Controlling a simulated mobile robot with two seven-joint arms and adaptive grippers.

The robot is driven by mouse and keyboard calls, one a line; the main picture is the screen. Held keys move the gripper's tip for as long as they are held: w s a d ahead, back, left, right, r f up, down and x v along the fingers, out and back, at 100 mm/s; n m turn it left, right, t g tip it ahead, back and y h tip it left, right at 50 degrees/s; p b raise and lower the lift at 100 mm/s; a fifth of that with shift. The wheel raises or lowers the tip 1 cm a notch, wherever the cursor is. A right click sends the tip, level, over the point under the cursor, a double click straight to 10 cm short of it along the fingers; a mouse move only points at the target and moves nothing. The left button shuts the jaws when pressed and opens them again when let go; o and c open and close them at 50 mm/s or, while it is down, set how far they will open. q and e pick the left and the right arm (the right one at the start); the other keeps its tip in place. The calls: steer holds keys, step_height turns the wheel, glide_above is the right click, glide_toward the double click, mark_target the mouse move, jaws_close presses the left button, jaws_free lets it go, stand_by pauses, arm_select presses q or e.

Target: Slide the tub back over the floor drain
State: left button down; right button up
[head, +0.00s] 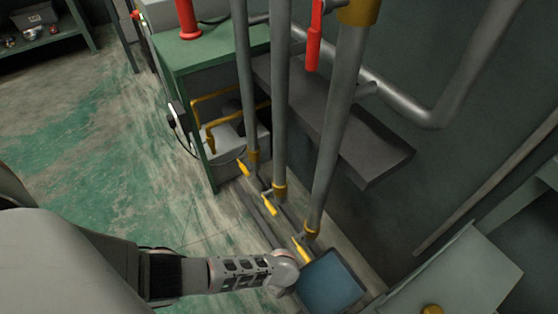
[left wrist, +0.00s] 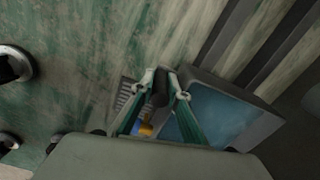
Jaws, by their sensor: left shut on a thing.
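The tub (head: 330,284) is a grey, square container with a blue inside, on the floor below the pipes in the head view. It fills the right of centre in the left wrist view (left wrist: 222,108). My left gripper (left wrist: 161,82) is shut on a dark part at the tub's left edge; whether this is rim or handle is unclear. In the head view my wrist hides the fingers. A slatted floor drain (left wrist: 124,96) shows left of the fingers, beside the tub, partly hidden by the gripper. My right gripper is not in view.
Vertical pipes with yellow valve levers (head: 303,250) stand just behind the tub. A grey-green cabinet (head: 455,275) stands to its right. A green bench (head: 215,50) is at the back. Open floor (head: 90,150) lies to the left.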

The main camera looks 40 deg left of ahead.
arm_select(q)
steer(key=shift+s+d, duration=0.15)
steer(key=shift+d, duration=0.25)
steer(key=shift+s+d, duration=0.1)
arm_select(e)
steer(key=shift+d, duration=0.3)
arm_select(q)
steer(key=shift+d, duration=0.1)
steer(key=c, duration=2.2)
jaws_free()
steer(key=shift+c, duration=0.2)
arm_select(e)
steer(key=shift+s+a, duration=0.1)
arm_select(q)
steer(key=shift+r, duration=5.95)
steer(key=shift+r, duration=0.1)
